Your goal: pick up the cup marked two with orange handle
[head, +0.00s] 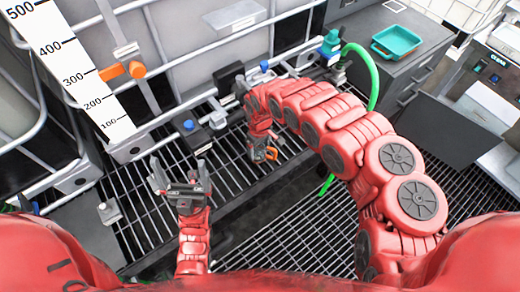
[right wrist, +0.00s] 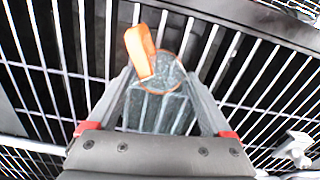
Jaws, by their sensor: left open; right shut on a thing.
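A clear cup (right wrist: 170,78) with an orange handle (right wrist: 140,50) sits between the fingers of my right gripper (right wrist: 160,92), which is shut on it. In the head view the orange handle (head: 271,153) shows beside the right gripper (head: 262,148), over the dark grating. The cup's body is mostly hidden there, and I cannot read a number on it. I cannot tell whether the cup touches the grating. My left gripper (head: 180,174) is open and empty, left of the right gripper and apart from it.
Caged white totes stand at the back, one with a level scale (head: 80,75). An orange valve handle (head: 124,71) is on the left tote. A green hose (head: 370,70) runs behind my right arm. A teal tray (head: 397,41) sits on a grey cabinet. The grating (head: 300,235) in front is mostly bare.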

